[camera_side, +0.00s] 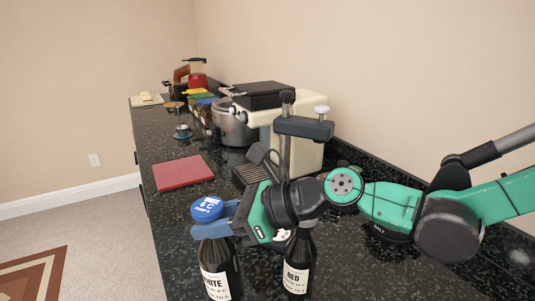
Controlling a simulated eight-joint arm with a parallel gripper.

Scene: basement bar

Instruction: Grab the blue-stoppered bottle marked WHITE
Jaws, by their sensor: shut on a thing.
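The dark bottle labelled WHITE (217,275) stands upright at the bottom of the view. Its blue stopper (207,208) carries white lettering. My gripper (213,225) reaches in from the right and is shut on this bottle at its neck, just below the stopper. The neck is mostly hidden by the fingers. The bottle's base is low in the frame, so I cannot tell whether it touches the counter. A second dark bottle labelled RED (298,270) stands to the right, beneath my wrist, its top hidden.
The dark speckled counter (165,230) runs away from me along the wall. A red board (183,172) lies left of a cream coffee machine (310,135). A steel pot (232,125) and other kitchen items stand farther back. The counter's left edge is open to the floor.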

